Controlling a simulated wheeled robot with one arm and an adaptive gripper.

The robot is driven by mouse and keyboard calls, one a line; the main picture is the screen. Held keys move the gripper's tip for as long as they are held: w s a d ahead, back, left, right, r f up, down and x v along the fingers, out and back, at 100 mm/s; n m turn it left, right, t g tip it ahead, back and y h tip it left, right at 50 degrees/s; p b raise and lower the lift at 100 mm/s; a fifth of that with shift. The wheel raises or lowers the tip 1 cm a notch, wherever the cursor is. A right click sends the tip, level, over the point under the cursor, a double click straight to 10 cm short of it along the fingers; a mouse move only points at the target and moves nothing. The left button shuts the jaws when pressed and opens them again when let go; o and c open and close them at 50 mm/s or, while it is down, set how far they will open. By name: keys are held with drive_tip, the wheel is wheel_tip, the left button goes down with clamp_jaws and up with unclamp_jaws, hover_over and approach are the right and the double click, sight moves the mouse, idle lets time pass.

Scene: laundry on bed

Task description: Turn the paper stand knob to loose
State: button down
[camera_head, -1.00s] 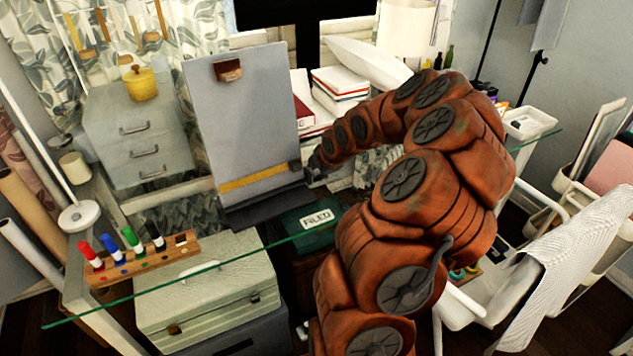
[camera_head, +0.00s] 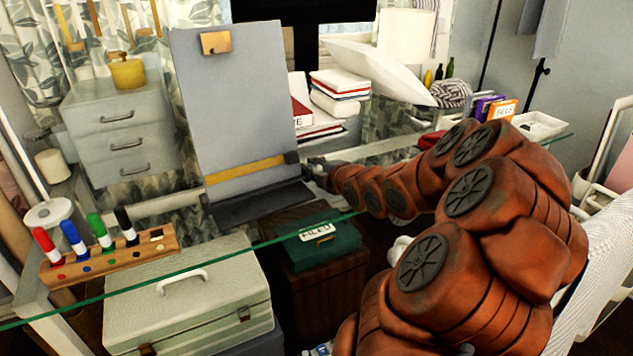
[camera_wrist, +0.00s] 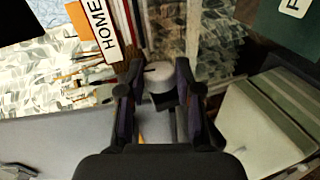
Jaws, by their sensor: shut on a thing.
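The paper stand (camera_head: 235,110) is a tall grey board with a clip at its top and a yellow strip (camera_head: 245,171) across its lower part. It stands on the glass desk, tilted back a little. My gripper (camera_head: 308,169) is at the right edge of the stand, level with the yellow strip. In the wrist view, the paper stand knob (camera_wrist: 160,79) is a pale round cap with a dark mark, between the fingers of my gripper (camera_wrist: 158,88). The fingers are shut on it. In the head view my gripper mostly hides the knob.
A marker rack (camera_head: 110,256) and a pale case (camera_head: 190,300) are at front left. A green box (camera_head: 318,248) lies below the gripper. Books (camera_head: 338,85) and a white pillow (camera_head: 377,70) are behind it. A drawer unit (camera_head: 118,120) stands left of the stand.

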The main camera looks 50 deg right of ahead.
drive_tip(key=shift+t+b, duration=0.6)
drive_tip(key=shift+b, duration=0.3)
drive_tip(key=c, duration=0.8)
unclamp_jaws()
drive_tip(key=shift+f, duration=0.1)
drive_tip(key=shift+c, duration=0.3)
